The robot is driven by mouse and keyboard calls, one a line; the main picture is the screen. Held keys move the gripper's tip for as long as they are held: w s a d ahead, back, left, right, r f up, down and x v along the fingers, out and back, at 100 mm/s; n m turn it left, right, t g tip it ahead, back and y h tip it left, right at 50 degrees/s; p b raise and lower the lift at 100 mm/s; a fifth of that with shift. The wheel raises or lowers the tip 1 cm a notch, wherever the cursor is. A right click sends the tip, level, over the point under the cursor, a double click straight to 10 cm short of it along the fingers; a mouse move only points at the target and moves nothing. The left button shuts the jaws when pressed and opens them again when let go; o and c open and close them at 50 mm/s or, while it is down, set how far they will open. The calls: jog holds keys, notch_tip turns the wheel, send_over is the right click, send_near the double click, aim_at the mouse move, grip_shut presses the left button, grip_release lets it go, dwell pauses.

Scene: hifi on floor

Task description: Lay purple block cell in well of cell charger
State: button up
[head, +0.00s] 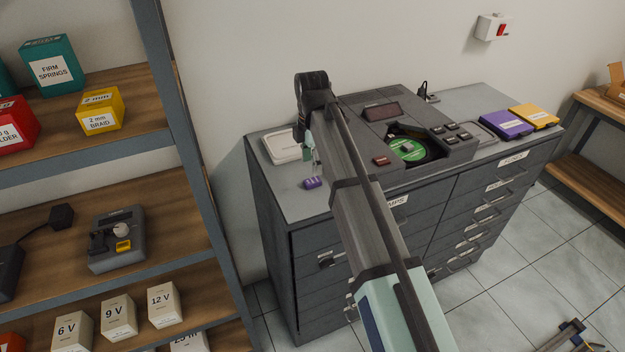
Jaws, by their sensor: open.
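A small purple block (313,183), which looks like the block cell, lies on the grey cabinet top (290,188) near its left front edge. My gripper (311,164) is open and points down just above and behind the block in the picture. My arm partly hides it, and I cannot tell the exact gap to the block. No charger can be told for certain. A grey device (117,252) with a white round part and a yellow piece sits on the left shelf; its label is too small to read.
A large grey machine (455,153) with a green disc in an open bay fills the cabinet's middle. A white tray (280,150) lies behind the block. Purple (505,124) and yellow (533,116) cases lie at right. Boxes marked 6 V, 9 V and 12 V (164,304) stand on the lower left shelf.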

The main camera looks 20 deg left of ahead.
aim_at(312, 180)
jog(key=shift+s+d+f+p, duration=0.1)
jog(key=shift+f+p, duration=1.15)
jog(key=shift+f, duration=1.8)
grip_shut()
